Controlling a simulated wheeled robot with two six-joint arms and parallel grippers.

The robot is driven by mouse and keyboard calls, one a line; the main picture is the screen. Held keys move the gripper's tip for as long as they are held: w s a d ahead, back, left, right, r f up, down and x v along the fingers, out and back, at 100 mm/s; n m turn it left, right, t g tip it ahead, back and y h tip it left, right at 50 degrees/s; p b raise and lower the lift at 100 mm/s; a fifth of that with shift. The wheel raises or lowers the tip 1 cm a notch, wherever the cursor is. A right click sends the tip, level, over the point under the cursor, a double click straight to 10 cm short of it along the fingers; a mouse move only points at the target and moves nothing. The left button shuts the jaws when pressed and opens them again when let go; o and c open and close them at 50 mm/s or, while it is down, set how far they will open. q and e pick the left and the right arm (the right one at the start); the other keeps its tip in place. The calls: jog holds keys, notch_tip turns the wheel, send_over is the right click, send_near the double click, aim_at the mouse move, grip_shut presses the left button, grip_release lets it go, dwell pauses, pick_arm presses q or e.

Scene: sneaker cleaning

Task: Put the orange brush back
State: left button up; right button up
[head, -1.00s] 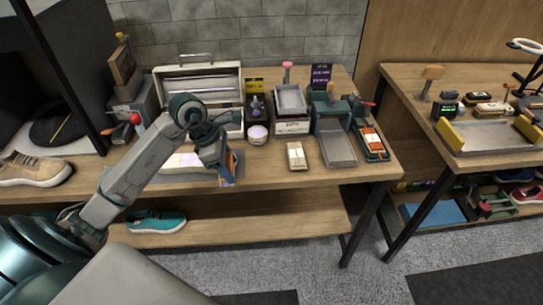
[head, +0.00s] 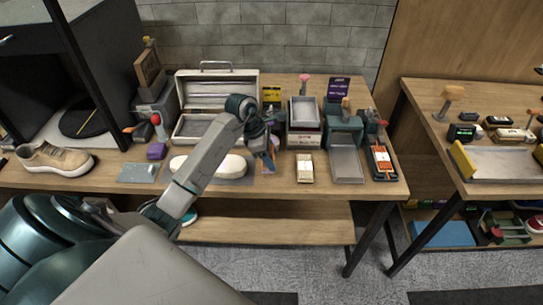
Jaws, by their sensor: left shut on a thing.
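My left gripper (head: 268,146) hangs over the wooden bench, near the front of the open white case (head: 207,130). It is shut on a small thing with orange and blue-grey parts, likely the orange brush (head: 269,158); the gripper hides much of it. A dark tray (head: 384,177) at the right end of the bench holds an orange and white item. My right gripper is not in view.
A white oblong piece (head: 228,166) lies on a grey mat left of the gripper. A cream block (head: 304,168) and a grey scoop-like tray (head: 346,165) stand to the right. A tan shoe (head: 55,160) sits at left. A second table (head: 450,100) stands across a gap.

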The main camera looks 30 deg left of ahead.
pick_arm(q)
jog(key=shift+w+a, duration=0.1)
jog(key=shift+w, duration=0.35)
jog(key=shift+a+f, duration=0.1)
notch_tip(320, 180, down, 3)
jog(key=shift+r+p, duration=0.1)
jog(key=shift+p, duration=1.05)
jog(key=shift+f, duration=0.4)
jog(key=o, duration=0.5)
jog(key=shift+f+b, duration=0.1)
jog(key=shift+b, duration=0.2)
jog(key=o, duration=0.4)
jog(key=shift+o, duration=0.2)
